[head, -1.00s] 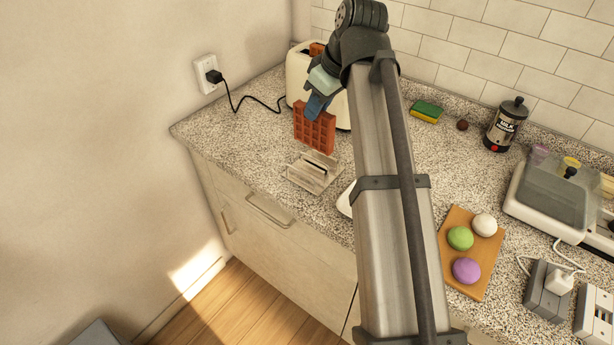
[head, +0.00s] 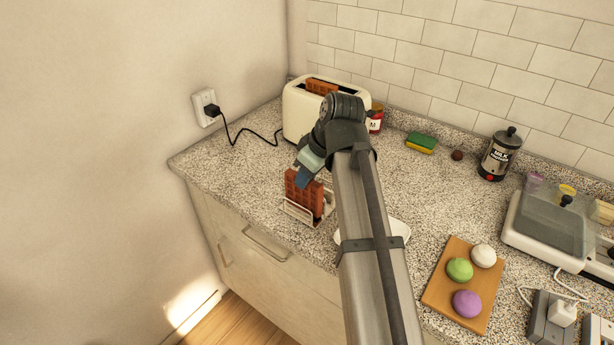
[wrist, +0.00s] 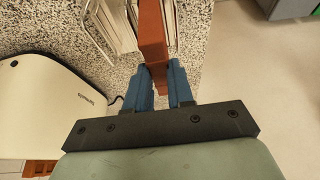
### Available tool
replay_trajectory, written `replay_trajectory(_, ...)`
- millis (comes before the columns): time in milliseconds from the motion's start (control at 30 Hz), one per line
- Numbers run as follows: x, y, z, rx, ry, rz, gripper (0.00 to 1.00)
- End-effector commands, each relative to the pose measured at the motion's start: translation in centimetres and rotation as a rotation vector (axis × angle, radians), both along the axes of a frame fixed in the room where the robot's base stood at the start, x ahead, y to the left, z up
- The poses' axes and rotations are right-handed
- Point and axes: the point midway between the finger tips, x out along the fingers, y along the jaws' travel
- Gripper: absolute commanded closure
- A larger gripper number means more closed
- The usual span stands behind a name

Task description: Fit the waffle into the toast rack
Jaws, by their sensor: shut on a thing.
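A reddish-brown waffle (head: 304,193) stands upright, its lower part within the toast rack (head: 301,213) on the counter. My gripper (head: 306,176) is shut on the waffle's top edge. In the wrist view the blue fingers (wrist: 166,88) pinch the waffle (wrist: 151,35) edge-on, and the wire rack (wrist: 117,25) shows on both sides of it. Whether the waffle rests on the rack's base is hidden. Another waffle (head: 321,87) sticks out of a slot of the white toaster (head: 297,113).
The toaster stands behind the rack, its cord running to a wall outlet (head: 205,107). A white plate (head: 398,230) is partly behind my arm. A wooden board (head: 443,299) with round sweets lies to the right. The counter's front edge is close to the rack.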

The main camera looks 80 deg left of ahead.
Motion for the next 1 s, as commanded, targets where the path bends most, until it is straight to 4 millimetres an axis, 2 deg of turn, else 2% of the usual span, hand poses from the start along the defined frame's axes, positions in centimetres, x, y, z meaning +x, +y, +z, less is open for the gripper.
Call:
replay_trajectory(67, 0.00, -0.05, -0.60, 0.000, 0.000, 0.000, 1.00)
replay_trajectory(433, 0.00, 0.00, -0.83, 0.001, 0.000, 0.000, 1.00)
replay_trajectory(467, 0.00, 0.00, -0.86, 0.001, 0.000, 0.000, 0.77)
replay_trajectory(700, 0.00, 0.01, -0.81, 0.001, 0.000, 0.000, 0.54)
replay_trajectory(1000, 0.00, 0.02, -0.66, 0.001, 0.000, 0.000, 0.52)
